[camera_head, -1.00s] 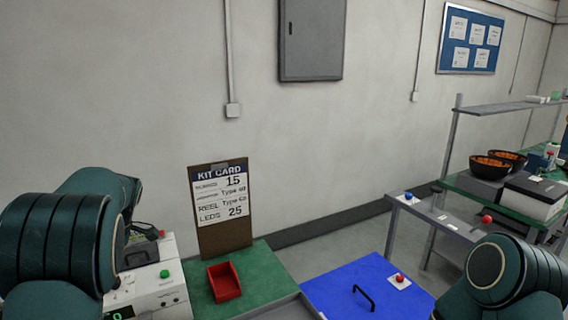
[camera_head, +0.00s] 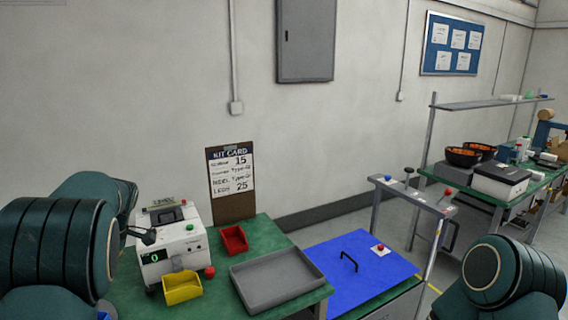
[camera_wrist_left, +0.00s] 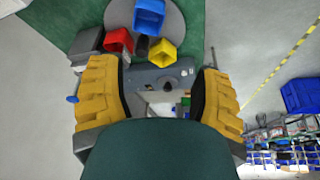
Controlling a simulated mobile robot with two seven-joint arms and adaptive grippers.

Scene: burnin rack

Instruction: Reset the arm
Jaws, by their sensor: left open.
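My left gripper (camera_wrist_left: 163,100) shows in the left wrist view with its two yellow-padded fingers wide apart. Nothing is between the fingers. Beyond them are a red bin (camera_wrist_left: 119,41), a yellow bin (camera_wrist_left: 162,52) and a blue bin (camera_wrist_left: 149,16) on a grey round surface. In the head view, the dark green links of my left arm (camera_head: 60,245) stand at the left and those of my right arm (camera_head: 505,278) at the lower right. Neither gripper shows in the head view.
Another bench with black bowls (camera_head: 463,157) stands farther right.

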